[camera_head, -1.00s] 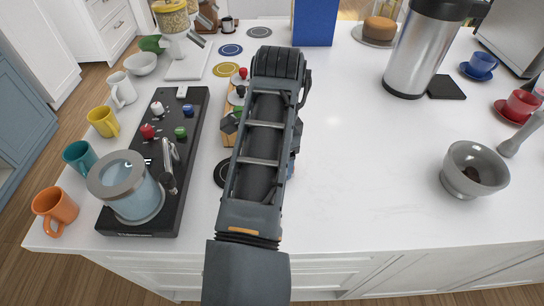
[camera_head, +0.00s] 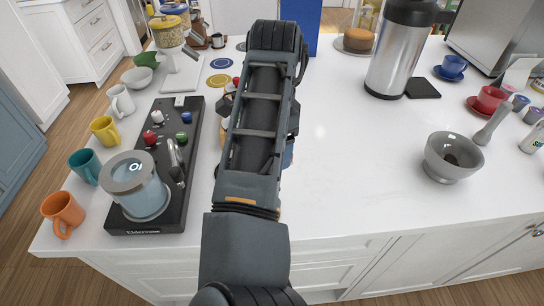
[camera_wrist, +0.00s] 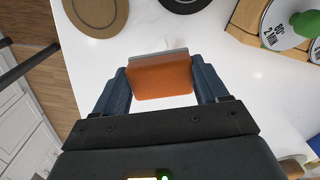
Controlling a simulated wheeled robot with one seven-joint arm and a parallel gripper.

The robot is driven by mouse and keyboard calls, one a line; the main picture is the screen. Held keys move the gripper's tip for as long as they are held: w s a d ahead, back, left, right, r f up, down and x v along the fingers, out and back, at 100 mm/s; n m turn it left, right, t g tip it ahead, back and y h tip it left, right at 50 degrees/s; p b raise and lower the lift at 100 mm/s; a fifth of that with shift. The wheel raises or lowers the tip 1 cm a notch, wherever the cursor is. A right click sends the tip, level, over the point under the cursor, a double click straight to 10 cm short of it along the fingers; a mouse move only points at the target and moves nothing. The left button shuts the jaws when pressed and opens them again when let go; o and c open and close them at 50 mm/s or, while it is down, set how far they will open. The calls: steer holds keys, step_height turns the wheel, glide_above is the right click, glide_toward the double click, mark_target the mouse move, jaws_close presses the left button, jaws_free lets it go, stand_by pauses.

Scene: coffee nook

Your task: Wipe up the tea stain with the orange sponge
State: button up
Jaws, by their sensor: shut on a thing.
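My gripper (camera_wrist: 160,82) is shut on the orange sponge (camera_wrist: 160,80) in the wrist view, with a blue finger at each side of it. The sponge has a thin grey layer along its far edge. White counter shows around and beyond it. I cannot tell whether the sponge touches the counter. In the head view my arm hides the gripper and sponge. I see no tea stain in either view; it may be behind my arm or under the sponge.
A black tea machine (camera_head: 140,215) with a glass kettle (camera_head: 137,185) stands left of my arm, with several mugs beyond. A grey bowl (camera_head: 452,157) and a steel dispenser (camera_head: 395,55) stand right. A brown round coaster (camera_wrist: 95,15) lies near the sponge.

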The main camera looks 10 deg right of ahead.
steer(key=shift+r, duration=1.1)
steer(key=shift+f, duration=0.1)
steer(key=shift+f+b, duration=0.8)
steer(key=shift+b, duration=0.05)
steer(key=shift+w+r, duration=0.1)
steer(key=shift+r, duration=0.05)
